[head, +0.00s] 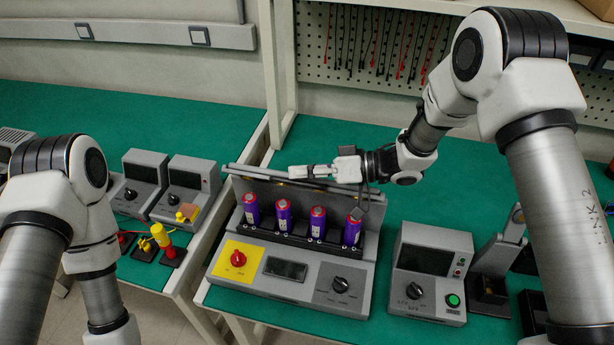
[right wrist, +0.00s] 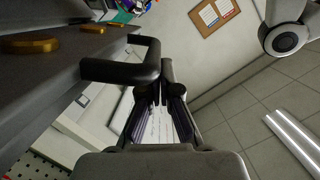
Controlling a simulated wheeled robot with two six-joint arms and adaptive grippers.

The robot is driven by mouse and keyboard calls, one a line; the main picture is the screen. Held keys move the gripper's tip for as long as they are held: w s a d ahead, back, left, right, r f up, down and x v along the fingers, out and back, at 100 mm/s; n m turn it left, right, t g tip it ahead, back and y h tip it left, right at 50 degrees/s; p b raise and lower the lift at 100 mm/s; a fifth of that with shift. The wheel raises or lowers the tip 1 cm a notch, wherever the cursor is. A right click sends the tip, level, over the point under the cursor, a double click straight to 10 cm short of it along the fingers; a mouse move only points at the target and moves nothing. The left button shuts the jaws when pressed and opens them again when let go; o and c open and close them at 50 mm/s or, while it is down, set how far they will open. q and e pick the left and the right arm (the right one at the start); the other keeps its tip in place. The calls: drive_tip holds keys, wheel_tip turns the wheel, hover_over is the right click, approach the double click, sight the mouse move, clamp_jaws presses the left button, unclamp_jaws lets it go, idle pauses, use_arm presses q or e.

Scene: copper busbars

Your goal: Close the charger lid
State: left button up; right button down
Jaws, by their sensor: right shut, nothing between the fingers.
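The grey charger (head: 285,280) stands on the green bench with several purple cells (head: 283,212) upright in its bay. Its lid (head: 262,190) is open and stands up behind the cells. My right gripper (head: 300,172) is shut and empty at the lid's upper edge, pointing left. In the right wrist view, the shut fingertips (right wrist: 164,75) are right beside a black U-shaped handle (right wrist: 120,71) on the lid; I cannot tell if they touch. Gold contacts (right wrist: 30,45) show on the lid's face there. My left arm is at the left edge, its gripper out of view.
A grey meter box (head: 430,270) with a green button stands right of the charger. A grey stand (head: 495,260) is farther right. Two grey instruments (head: 185,190) and red and yellow parts (head: 160,237) sit on the left bench. A pegboard (head: 345,45) with leads is behind.

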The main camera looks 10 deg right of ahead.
use_arm(q)
wheel_tip(320, 180, down, 10)
drive_tip(key=b, duration=0.9)
drive_tip(key=shift+s, duration=0.3)
use_arm(e)
drive_tip(key=s+a+f+n+t+h, duration=0.1)
drive_tip(key=s+f+n, duration=0.4)
drive_tip(key=f, duration=0.5)
drive_tip(key=shift+s+a+f+n+t+h, duration=0.2)
drive_tip(key=shift+s+a+n+t+h, duration=0.15)
drive_tip(key=shift+a+n+t, duration=0.4)
use_arm(q)
drive_tip(key=shift+a, duration=0.15)
